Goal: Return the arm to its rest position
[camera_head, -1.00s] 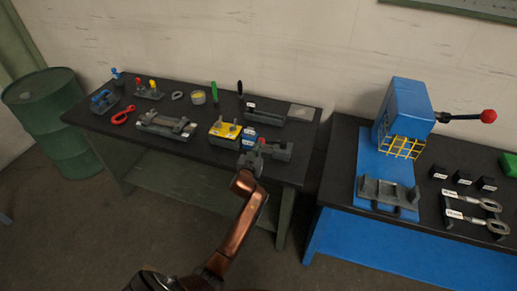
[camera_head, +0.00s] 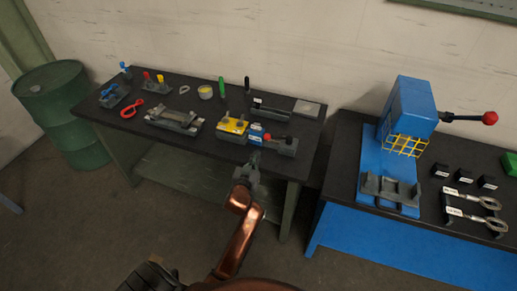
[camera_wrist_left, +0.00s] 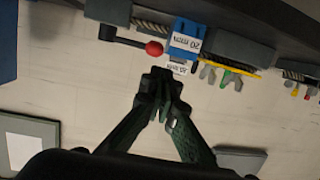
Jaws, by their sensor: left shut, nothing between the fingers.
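My left arm, copper coloured, reaches up from the bottom of the head view. Its gripper (camera_head: 254,158) is at the front edge of the dark workbench (camera_head: 185,81), just in front of a grey fixture (camera_head: 285,147) with a red knob and a blue labelled block (camera_head: 256,134). In the left wrist view the gripper's fingers (camera_wrist_left: 161,88) are together, with nothing between them. The blue block (camera_wrist_left: 187,37) and the red knob (camera_wrist_left: 154,49) lie beyond the fingertips, apart from them. My right gripper is not in view.
The bench also holds a yellow plate with pegs (camera_head: 232,127), a grey fixture (camera_head: 174,121), red ring-handled tool (camera_head: 131,110) and small parts. A blue press (camera_head: 405,110) stands on the right bench. A green drum (camera_head: 60,112) is at left. Floor in front is clear.

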